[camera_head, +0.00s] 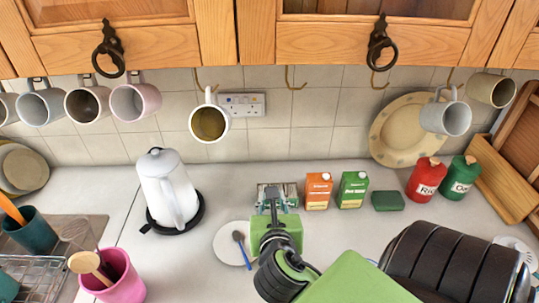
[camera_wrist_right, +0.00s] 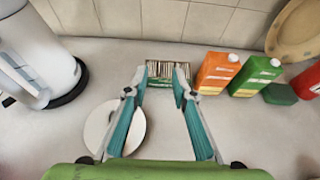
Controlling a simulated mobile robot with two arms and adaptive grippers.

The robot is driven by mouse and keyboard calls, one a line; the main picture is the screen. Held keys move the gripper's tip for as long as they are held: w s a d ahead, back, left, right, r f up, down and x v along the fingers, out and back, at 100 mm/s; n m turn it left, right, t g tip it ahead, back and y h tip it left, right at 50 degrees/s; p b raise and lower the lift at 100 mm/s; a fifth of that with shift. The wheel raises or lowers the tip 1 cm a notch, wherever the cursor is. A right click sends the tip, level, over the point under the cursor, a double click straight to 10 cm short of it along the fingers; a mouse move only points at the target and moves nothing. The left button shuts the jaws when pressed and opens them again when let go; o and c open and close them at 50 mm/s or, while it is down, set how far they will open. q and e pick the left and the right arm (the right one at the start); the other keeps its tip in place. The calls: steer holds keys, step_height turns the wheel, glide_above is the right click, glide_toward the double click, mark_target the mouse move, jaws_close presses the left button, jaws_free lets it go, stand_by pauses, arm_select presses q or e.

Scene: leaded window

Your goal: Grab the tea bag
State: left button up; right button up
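A small open box packed with thin upright tea bags (camera_wrist_right: 167,70) stands on the counter near the back wall in the right wrist view. It also shows in the head view (camera_head: 290,189), partly covered by my gripper. I cannot make out single bags clearly. My right gripper (camera_wrist_right: 159,86) is open and empty, its teal-padded fingers pointing at the box from the near side, with the tips apart at about the box's width. I cannot tell whether the tips touch it. In the head view my right gripper (camera_head: 273,196) reaches it from below. My left gripper is not in view.
A white plate (camera_head: 226,250) with a blue spoon lies left of my gripper. A white kettle (camera_head: 164,185) stands further left. Orange (camera_head: 318,191) and green (camera_head: 352,190) cartons and a dark green block (camera_head: 387,201) stand close right. Mugs hang above along the wall.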

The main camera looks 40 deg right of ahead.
steer(key=w+d+f+b, duration=0.1)
steer(key=w+f, duration=0.1)
steer(key=f, duration=0.1)
steer(key=w+d+f+b, duration=0.1)
steer(key=w+d+f, duration=0.1)
steer(key=w+d+f+b, duration=0.2)
steer(key=f, duration=0.1)
steer(key=shift+d+f, duration=0.1)
steer(key=shift+f, duration=0.25)
steer(key=shift+p+x, duration=0.6)
steer(key=shift+x, duration=2.1)
steer(key=shift+r, duration=0.1)
steer(key=shift+s, duration=0.1)
jaws_close()
